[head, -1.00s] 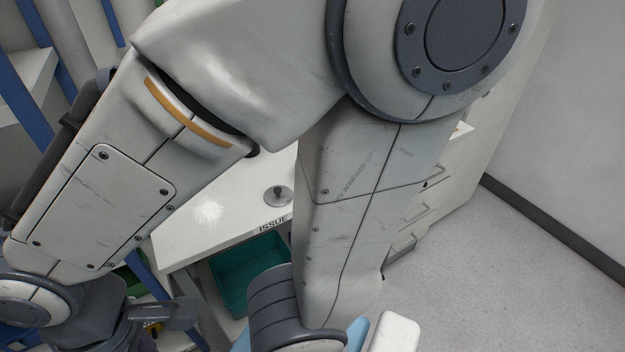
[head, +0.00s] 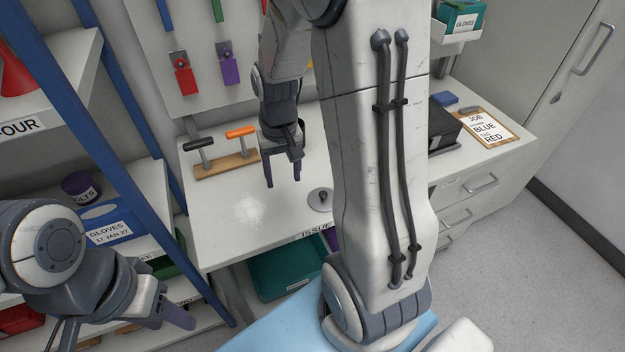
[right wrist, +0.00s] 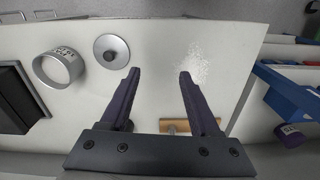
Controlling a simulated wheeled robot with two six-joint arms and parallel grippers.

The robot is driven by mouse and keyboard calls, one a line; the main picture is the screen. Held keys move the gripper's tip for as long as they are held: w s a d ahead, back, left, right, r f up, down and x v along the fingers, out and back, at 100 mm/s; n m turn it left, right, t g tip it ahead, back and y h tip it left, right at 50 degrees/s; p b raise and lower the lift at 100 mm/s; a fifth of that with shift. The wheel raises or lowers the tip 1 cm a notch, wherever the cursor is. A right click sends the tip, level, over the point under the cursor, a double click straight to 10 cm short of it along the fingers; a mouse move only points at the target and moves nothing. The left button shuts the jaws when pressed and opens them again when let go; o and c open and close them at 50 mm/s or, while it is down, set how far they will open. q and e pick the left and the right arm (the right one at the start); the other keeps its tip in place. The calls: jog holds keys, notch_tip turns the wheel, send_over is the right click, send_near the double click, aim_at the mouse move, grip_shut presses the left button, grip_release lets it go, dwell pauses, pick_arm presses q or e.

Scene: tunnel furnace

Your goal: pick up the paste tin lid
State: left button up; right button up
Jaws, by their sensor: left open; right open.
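The lid (head: 320,199), a round grey metal disc with a dark knob, lies flat on the white bench, partly covered by my right arm in the head view. It shows whole in the right wrist view (right wrist: 111,50). My right gripper (head: 283,182) is open and empty, fingers down above the bench, just left of the lid. In the right wrist view the lid is left of and beyond the open fingertips (right wrist: 158,73). An open labelled tin (right wrist: 58,67) stands beside the lid; my arm hides it in the head view. My left gripper (head: 178,316) is open, low by the left shelves.
A wooden rack (head: 226,164) with black and orange handles stands at the bench's back left. A black box (head: 433,128) and a clipboard (head: 487,130) are on the right. A teal bin (head: 285,272) sits below the bench edge. The bench's left front is clear.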

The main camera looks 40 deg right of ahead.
jog(key=d+f+m, duration=0.2)
jog(key=d+m, duration=0.1)
jog(key=d, duration=0.7)
jog(key=p, duration=0.1)
send_over(323, 193)
jog(key=shift+m, duration=0.3)
jog(key=f, duration=0.4)
jog(key=shift+w+f, duration=0.2)
jog(key=shift+f, duration=0.65)
jog(key=f, duration=0.1)
jog(key=f+p, duration=0.1)
jog(key=f, duration=0.2)
jog(key=shift+s+p, duration=0.25)
jog(key=shift+p, duration=0.05)
jog(key=shift+f, duration=0.55)
grip_shut()
